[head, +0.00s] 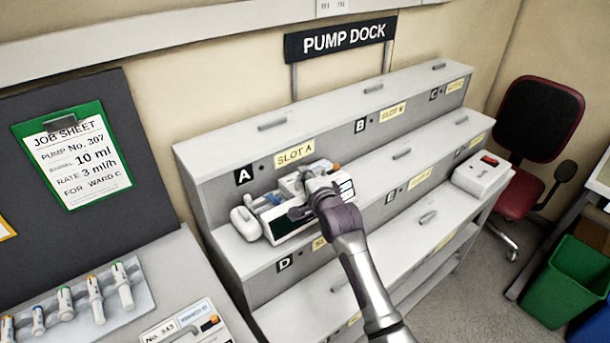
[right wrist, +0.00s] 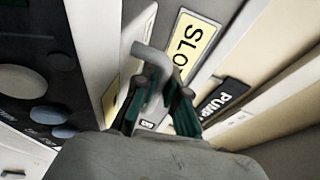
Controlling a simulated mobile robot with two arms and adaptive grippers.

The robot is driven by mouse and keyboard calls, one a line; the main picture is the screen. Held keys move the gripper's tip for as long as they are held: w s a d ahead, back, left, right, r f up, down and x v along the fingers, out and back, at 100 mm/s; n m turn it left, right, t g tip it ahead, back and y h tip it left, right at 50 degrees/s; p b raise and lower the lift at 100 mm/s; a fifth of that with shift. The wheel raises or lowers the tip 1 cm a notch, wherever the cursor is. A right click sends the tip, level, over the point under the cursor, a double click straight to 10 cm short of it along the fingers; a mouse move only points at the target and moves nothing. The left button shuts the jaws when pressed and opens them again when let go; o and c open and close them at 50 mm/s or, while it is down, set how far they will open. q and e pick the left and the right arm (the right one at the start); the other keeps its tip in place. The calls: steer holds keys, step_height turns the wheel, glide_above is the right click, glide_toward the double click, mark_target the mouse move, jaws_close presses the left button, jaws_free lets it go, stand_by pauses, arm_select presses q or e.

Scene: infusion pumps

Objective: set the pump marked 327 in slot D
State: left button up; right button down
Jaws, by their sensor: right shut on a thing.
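A white pump (head: 247,223) with a dark front panel is at the left end of the dock's middle step, just above the slot D sign (head: 284,264). I cannot tell whether it rests on the step or hangs just over it. Its number is not readable. My right gripper (head: 318,200) is over the pump and hides part of it. In the right wrist view, my right gripper (right wrist: 155,97) is shut on the pump's grey bent handle (right wrist: 150,58), and the panel with round buttons (right wrist: 52,115) is at the left. My left gripper is not in view.
The slot A sign (head: 243,176) is on the riser right behind the pump. Slot B (head: 360,126), slot C (head: 434,95) and slot E (head: 390,197) look empty. A white box with a red switch (head: 484,172) stands at right.

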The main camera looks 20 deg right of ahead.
steer(key=shift+f+b, duration=0.4)
steer(key=shift+f, duration=0.1)
stand_by(1.1)
steer(key=c, duration=1.2)
jaws_free()
steer(key=shift+o, duration=0.2)
steer(key=shift+f, duration=0.1)
steer(key=shift+s+f, duration=0.1)
steer(key=shift+f, duration=0.05)
steer(key=shift+s+f, duration=0.1)
steer(key=shift+f, duration=0.15)
steer(key=s+r, duration=0.3)
steer(key=s, duration=0.8)
steer(key=shift+s+d, duration=0.25)
steer(key=shift+d, duration=0.05)
